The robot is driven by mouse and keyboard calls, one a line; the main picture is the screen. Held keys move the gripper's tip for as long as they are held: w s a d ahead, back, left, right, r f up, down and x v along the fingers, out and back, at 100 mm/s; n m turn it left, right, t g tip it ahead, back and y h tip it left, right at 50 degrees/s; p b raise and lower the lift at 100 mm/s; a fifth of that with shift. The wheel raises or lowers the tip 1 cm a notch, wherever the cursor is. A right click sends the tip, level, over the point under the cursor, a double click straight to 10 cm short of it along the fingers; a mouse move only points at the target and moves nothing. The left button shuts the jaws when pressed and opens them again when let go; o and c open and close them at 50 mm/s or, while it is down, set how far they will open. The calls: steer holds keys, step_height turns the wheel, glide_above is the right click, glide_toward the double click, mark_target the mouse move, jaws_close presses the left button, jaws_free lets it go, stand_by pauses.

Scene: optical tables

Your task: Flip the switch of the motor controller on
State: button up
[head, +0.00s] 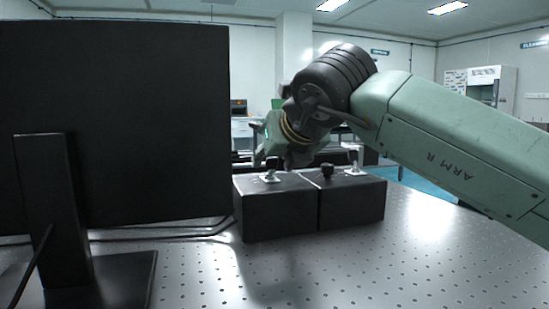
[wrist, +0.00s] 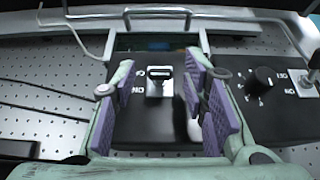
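Two black boxes stand side by side on the optical table. The left box (head: 275,213) has a metal toggle switch (head: 270,171) on a pale plate; this switch also shows in the wrist view (wrist: 159,77), beside OFF and ON marks. The right box (head: 352,205) has a black knob (head: 327,171) and another toggle switch (head: 355,162). I cannot tell which box is the motor controller. My gripper (wrist: 160,72) is open above the left box. Its purple-padded fingers are on either side of that box's switch, with visible gaps. The lever's position is unclear.
A large black monitor (head: 110,120) on a stand fills the left of the head view. Cables (head: 165,232) run behind it to the boxes. The perforated tabletop (head: 390,260) is clear in front and at right. A metal handle (wrist: 158,12) lies beyond the boxes.

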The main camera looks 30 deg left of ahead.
steer(key=v, duration=1.2)
steer(key=shift+d, duration=0.1)
